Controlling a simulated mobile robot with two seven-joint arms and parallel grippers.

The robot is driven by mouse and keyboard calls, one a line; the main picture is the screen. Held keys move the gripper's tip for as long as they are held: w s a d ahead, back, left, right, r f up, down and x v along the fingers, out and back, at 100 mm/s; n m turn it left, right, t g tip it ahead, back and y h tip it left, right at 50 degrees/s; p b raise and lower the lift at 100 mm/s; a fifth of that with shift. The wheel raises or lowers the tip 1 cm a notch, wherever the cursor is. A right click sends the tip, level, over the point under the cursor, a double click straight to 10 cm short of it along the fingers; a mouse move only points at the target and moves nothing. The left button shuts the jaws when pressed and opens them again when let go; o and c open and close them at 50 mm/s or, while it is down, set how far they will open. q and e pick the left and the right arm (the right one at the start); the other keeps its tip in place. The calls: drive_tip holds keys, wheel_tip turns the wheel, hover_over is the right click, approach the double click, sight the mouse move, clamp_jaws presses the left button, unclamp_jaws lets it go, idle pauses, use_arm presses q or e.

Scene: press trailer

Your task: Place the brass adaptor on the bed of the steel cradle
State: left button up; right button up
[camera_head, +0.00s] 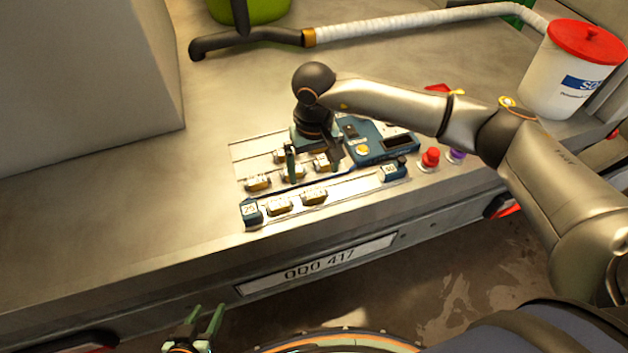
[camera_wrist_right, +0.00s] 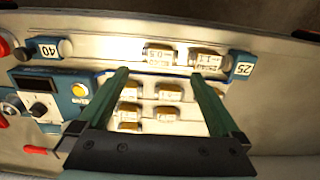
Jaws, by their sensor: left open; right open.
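The steel cradle (camera_head: 352,191) is a long pale bed between a blue end block marked 25 (camera_head: 250,211) and one marked 40 (camera_head: 394,168). Two brass adaptors (camera_head: 279,206) (camera_head: 314,196) with white labels sit at its 25 end; the rest of the bed is bare. Several similar brass adaptors (camera_head: 258,184) stand in rows on the plate behind; I cannot tell which one is meant. My right gripper (camera_head: 312,162) is open above these rows, pointing down. In the right wrist view several adaptors (camera_wrist_right: 168,90) show between its fingers (camera_wrist_right: 158,76). My left gripper (camera_head: 207,313) is open and empty, before the bench's front edge.
A blue control box (camera_head: 372,142) with a yellow button adjoins the rows. A white bucket with a red lid (camera_head: 570,75) stands back right. A ribbed hose (camera_head: 400,22) crosses the back.

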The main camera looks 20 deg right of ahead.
wheel_tip(320, 180, up, 5)
drive_tip(key=s+a+m+g+y, duration=0.25)
drive_tip(key=s+a+y, duration=0.25)
drive_tip(key=a, duration=0.4)
drive_tip(key=s+a+m+g+y, duration=0.1)
drive_tip(key=s+a+m+y, duration=0.4)
drive_tip(key=a, duration=0.3)
drive_tip(key=a+r+m+t+y, duration=0.5)
drive_tip(key=r+m+y, duration=0.4)
drive_tip(key=m, duration=0.5)
drive_tip(key=w+d+f+m+t+h, duration=0.3)
drive_tip(key=d+f+m+t+h, duration=0.3)
drive_tip(key=m, duration=1)
drive_tip(key=w+d+f+m+t+h, duration=0.35)
drive_tip(key=d+m+t, duration=0.4)
drive_tip(key=m, duration=0.85)
drive_tip(key=s+d+f+m+g+h, duration=0.3)
drive_tip(key=s+d+f+m, duration=0.2)
drive_tip(key=f, duration=0.5)
drive_tip(key=s+d+f+m+g+h, duration=0.2)
drive_tip(key=s+d+f+m, duration=0.3)
drive_tip(key=s+f+m, duration=0.4)
drive_tip(key=shift+s+f+m+g+h, duration=0.2)
drive_tip(key=shift+f+m+g+h, duration=0.2)
drive_tip(key=shift+f+m+h, duration=0.65)
